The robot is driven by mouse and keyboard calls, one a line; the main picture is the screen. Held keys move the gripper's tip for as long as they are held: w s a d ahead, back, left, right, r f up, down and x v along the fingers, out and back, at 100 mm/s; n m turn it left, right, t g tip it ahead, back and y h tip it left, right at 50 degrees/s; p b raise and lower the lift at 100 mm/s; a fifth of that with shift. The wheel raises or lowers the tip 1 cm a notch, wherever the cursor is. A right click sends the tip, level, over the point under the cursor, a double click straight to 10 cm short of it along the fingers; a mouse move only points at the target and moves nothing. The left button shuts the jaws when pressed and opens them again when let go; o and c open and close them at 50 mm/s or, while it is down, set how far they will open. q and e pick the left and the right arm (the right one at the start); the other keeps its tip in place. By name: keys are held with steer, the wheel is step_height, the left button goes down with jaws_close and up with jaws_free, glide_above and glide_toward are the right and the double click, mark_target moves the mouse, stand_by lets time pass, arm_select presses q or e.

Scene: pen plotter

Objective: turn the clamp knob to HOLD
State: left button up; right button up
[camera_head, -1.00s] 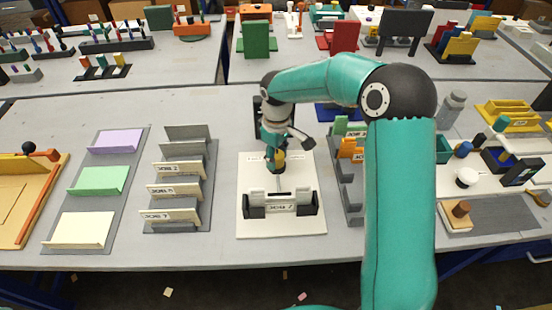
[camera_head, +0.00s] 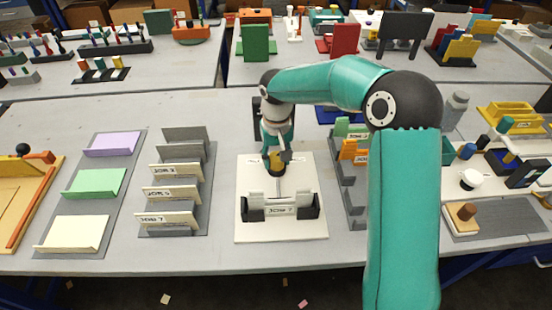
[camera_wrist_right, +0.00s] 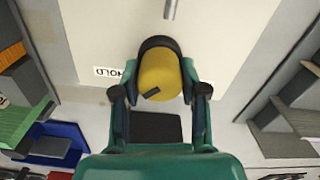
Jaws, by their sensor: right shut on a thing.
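The clamp knob is yellow (camera_wrist_right: 160,78) with a short dark mark on its face, and sits at the back of the white plotter plate (camera_head: 245,222). My right gripper (camera_wrist_right: 160,72) is closed around the knob from above, with dark fingers on both sides. In the head view the right gripper (camera_head: 277,160) hides most of the knob. A HOLD label (camera_wrist_right: 114,73) lies on the plate left of the knob in the wrist view. My left gripper is out of view.
Slotted racks of JOB cards (camera_head: 170,219) stand left of the plate, beside a tray with colored cards (camera_head: 97,185). A grey rack with green and orange pieces (camera_head: 352,150) is close on the right. Bare table shows between the plate and the left rack.

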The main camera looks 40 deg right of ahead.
mark_target(276, 155)
steer(key=shift+w+r, duration=0.15)
steer(key=o, duration=1)
steer(key=shift+o, duration=0.7)
step_height(276, 155, up, 12)
steer(key=shift+f, duration=0.2)
